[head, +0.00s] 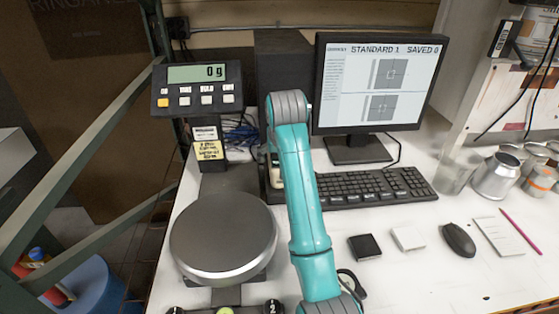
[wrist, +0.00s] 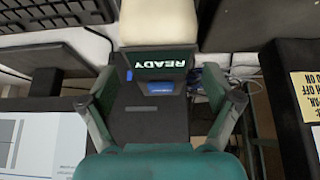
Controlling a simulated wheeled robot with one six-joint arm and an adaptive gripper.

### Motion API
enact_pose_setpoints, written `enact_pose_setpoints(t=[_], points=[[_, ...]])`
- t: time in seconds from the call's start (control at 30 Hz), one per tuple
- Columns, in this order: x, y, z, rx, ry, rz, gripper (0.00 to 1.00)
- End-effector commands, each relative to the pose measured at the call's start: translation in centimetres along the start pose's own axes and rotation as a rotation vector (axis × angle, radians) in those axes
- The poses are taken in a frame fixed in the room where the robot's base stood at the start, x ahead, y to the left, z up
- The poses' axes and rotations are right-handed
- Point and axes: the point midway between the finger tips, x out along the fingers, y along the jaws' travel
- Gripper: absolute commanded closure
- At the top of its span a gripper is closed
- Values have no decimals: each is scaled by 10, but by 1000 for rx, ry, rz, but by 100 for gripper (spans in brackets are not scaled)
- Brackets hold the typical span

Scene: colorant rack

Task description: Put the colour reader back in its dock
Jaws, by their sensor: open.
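The colour reader (wrist: 160,30) shows in the wrist view as a cream body with a dark face and a lit "READY" display, upside down in the picture. In the head view a cream piece (head: 277,173), likely the same reader, shows beside my teal arm, mostly hidden by it. My gripper (wrist: 160,82) is open. Its fingers stand on either side of the display end in the wrist view, with visible gaps; I cannot tell the depth between them. My gripper is hidden behind the arm in the head view. I cannot make out the dock clearly.
A scale (head: 223,240) with a round plate stands left of my arm, its display (head: 197,74) reading 0 g. A dark tower (head: 285,70), monitor (head: 375,85) and keyboard (head: 375,187) stand behind and right. The mouse (head: 458,240), small squares and metal cups lie right.

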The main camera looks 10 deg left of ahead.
Motion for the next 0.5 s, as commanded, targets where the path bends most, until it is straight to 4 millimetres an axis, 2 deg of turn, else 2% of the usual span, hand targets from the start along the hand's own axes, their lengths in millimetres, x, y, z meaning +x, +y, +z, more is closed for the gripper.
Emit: enact_pose_setpoints(t=[0.03, 0.2, 0.4, 0.5], points=[[-12, 0, -1, 0, 4, -1, 11], [-45, 0, -1, 0, 4, -1, 11], [-70, 0, 0, 0, 2, -1, 11], [-76, 0, 0, 0, 0, 0, 11]])
